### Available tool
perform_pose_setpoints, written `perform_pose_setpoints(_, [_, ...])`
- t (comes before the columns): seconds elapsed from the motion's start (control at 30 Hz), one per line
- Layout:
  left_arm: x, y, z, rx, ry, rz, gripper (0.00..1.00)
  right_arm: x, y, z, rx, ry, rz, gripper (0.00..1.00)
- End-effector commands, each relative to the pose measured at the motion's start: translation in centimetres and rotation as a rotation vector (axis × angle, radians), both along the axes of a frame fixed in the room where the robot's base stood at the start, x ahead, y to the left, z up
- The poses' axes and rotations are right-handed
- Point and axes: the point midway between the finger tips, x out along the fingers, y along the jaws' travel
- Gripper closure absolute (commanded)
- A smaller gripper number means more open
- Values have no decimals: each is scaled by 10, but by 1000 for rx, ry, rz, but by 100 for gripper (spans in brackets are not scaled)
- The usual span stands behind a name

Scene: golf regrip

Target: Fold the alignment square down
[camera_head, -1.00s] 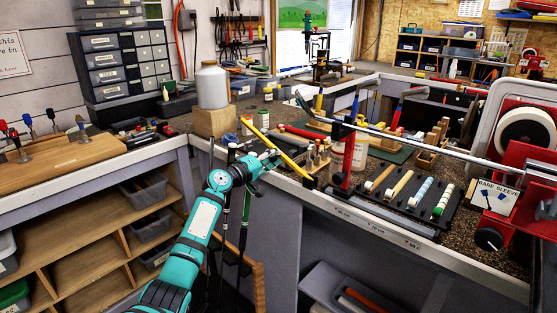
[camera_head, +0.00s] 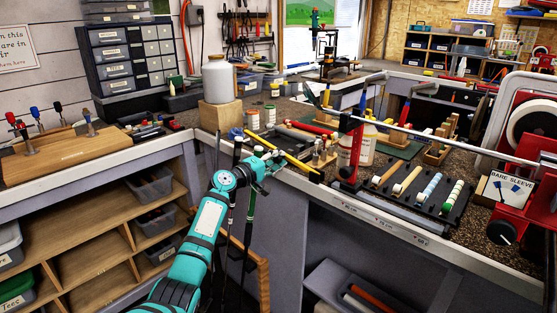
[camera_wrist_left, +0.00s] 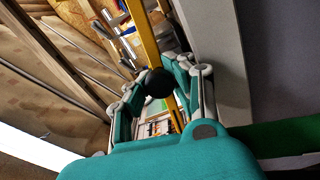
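A yellow bar (camera_head: 296,161), which looks like the alignment square, slants over the bench's front edge near the middle. My left gripper (camera_head: 274,162) is at the bar, just in front of it. In the left wrist view the yellow bar (camera_wrist_left: 149,42) runs down behind a round black part (camera_wrist_left: 158,83). The fingers of my left gripper (camera_wrist_left: 157,78) stand on either side of that part. I cannot tell whether they grip it or the bar. My right gripper is not in view.
A red clamp (camera_head: 349,152) holds a long silver shaft (camera_head: 445,140) across the right side. A black tray (camera_head: 420,190) with several grips lies below it. A white bottle (camera_head: 217,80) stands on a wooden block behind my arm. Thin shafts hang beside my wrist.

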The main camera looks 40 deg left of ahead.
Motion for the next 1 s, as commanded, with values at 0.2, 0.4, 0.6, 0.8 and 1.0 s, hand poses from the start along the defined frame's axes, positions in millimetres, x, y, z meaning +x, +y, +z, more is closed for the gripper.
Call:
perform_pose_setpoints(0.2, [-1, 1, 0, 2, 1, 1, 55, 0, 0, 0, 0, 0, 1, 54])
perform_pose_setpoints(0.4, [0, 1, 1, 1, 0, 1, 52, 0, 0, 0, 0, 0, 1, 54])
perform_pose_setpoints(0.6, [-7, 1, 0, 3, -2, 2, 52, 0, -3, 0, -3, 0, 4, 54])
perform_pose_setpoints(0.8, [-41, 4, -1, 5, 1, 1, 52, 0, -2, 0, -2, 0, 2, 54])
perform_pose_setpoints(1.0, [-83, 8, -1, 5, 2, 3, 52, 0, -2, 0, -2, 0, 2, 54])
